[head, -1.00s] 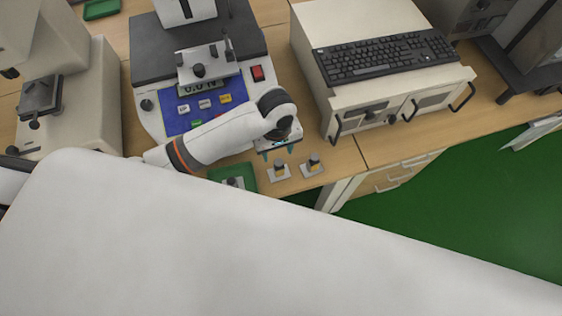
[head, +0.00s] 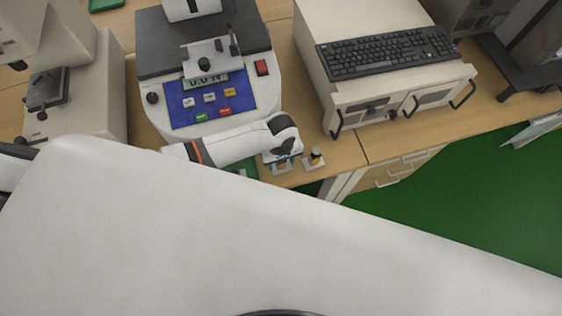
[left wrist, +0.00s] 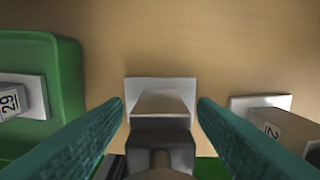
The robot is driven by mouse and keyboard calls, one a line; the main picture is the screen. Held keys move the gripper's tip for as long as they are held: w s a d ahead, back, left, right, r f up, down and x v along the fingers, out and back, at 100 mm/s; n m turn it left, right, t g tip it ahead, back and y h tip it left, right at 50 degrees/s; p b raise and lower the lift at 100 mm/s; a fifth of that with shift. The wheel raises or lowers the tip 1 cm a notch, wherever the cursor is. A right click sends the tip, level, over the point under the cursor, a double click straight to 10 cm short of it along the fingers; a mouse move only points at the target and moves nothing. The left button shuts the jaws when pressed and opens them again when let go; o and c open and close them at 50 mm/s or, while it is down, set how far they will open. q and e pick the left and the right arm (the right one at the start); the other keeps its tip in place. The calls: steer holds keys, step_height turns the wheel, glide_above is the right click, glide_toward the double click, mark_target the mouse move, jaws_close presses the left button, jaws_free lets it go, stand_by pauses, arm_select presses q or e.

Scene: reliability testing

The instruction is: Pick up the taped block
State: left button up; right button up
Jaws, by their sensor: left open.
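In the left wrist view a block (left wrist: 160,104) with a dark grey knob stands on a white square plate (left wrist: 160,84). My left gripper (left wrist: 160,103) is open, its teal fingers on either side of this block with gaps showing. In the head view my left gripper (head: 283,163) is over the bench's front edge and largely covers that block. A second block (head: 315,157) on a white plate stands just to the right; in the left wrist view it (left wrist: 278,128) bears a label. I cannot tell which block is taped. My right gripper is not in view.
A green tray (left wrist: 68,80) with a plate labelled 29 (left wrist: 22,98) lies left of the middle block. Behind stand a test machine with a blue panel (head: 238,97) and a cream cabinet (head: 345,99) with a keyboard (head: 388,52). The bench edge is close in front.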

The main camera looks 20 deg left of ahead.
arm_select(q)
steer(key=shift+c, duration=0.2)
jaws_close()
steer(key=shift+r, duration=0.1)
